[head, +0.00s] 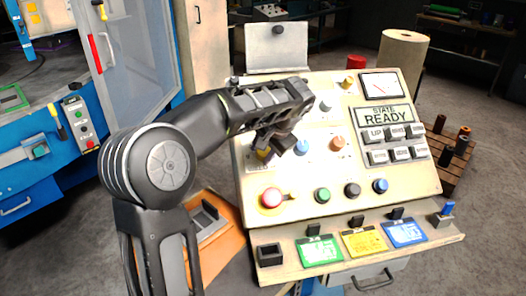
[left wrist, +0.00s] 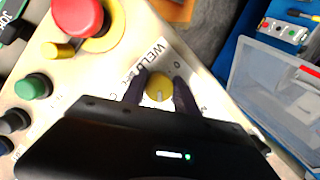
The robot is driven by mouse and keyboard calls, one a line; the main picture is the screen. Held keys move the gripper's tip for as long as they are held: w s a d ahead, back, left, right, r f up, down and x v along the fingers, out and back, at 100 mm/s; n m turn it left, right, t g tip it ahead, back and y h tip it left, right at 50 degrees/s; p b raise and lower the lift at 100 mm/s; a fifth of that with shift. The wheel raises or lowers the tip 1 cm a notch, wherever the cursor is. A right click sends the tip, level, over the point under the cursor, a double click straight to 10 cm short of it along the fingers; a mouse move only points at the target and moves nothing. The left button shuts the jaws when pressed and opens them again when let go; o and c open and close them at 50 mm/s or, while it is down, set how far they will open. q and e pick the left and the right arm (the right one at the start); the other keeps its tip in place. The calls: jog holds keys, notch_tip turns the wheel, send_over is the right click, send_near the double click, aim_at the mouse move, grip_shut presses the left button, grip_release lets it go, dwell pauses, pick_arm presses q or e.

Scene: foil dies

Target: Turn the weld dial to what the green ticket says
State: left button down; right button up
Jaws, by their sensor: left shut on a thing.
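The weld dial (left wrist: 159,86) is a yellow knob with a pale pointer mark, beside the printed word WELD on the cream panel. My left gripper (left wrist: 160,92) has one finger on each side of the dial and is shut on it. In the head view my left gripper (head: 277,145) reaches across the panel's left side and mostly hides the dial (head: 264,154). The dial's scale marks are too small or covered to read surely. The green ticket (head: 320,251) stands on the ledge below the panel; its writing is too small to read. My right gripper is not in view.
A red mushroom button (head: 271,198) sits below the dial, with green (head: 322,195), black and blue knobs to its right. A yellow ticket (head: 364,242) and a blue ticket (head: 404,233) stand right of the green one. The display (head: 384,115) reads STATE READY.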

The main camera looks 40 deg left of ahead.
pick_arm(q)
jog(key=shift+m, duration=0.3)
jog(key=c, duration=0.9)
grip_release()
jog(key=shift+c, duration=0.2)
jog(key=b+v, duration=0.1)
jog(key=v, duration=0.7)
jog(key=shift+d+f, duration=0.15)
